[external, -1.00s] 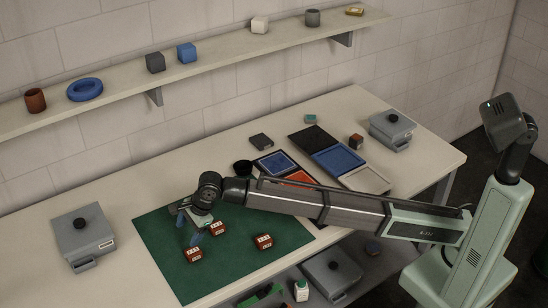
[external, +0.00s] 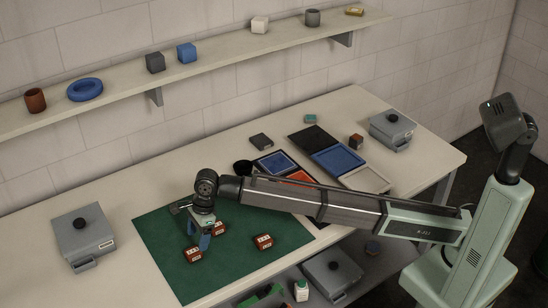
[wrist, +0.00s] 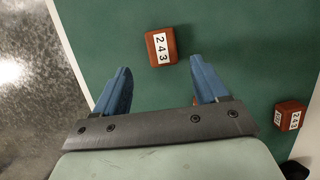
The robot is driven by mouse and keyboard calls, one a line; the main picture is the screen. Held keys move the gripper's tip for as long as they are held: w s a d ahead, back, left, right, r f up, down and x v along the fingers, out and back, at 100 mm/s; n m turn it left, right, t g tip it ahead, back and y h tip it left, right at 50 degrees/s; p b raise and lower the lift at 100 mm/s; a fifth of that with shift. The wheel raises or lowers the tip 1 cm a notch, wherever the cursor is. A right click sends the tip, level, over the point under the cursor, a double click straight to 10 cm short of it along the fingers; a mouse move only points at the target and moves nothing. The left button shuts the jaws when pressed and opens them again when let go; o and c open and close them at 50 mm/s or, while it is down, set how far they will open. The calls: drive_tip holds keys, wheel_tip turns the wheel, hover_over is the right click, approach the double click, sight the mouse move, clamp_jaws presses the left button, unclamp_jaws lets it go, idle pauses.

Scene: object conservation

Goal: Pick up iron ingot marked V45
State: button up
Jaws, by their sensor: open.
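Three rust-brown blocks with white number labels lie on the green mat: a left block (external: 194,254), a middle block (external: 219,229) and a right block (external: 263,241). No label clearly reads V45 in these frames. My gripper (external: 197,240) points down over the mat, open and empty, close to the left and middle blocks. In the wrist view, one block (wrist: 161,47) lies just beyond the gap between the blue fingertips (wrist: 159,68), its label seeming to read 243. Another block (wrist: 290,115) lies to the right, outside the fingers.
The green mat (external: 165,230) has free room around the blocks. A grey lidded box (external: 82,245) stands left of it. A shelf (external: 215,58) runs along the wall.

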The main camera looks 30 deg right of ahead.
sight(193, 251)
drive_tip(key=shift+a+x, duration=0.15)
drive_tip(key=shift+x, duration=1.25)
drive_tip(key=shift+a+x, duration=0.1)
drive_tip(key=shift+x, duration=1.35)
drive_tip(key=shift+w+r, duration=0.1)
drive_tip(key=shift+w, duration=0.1)
clamp_jaws()
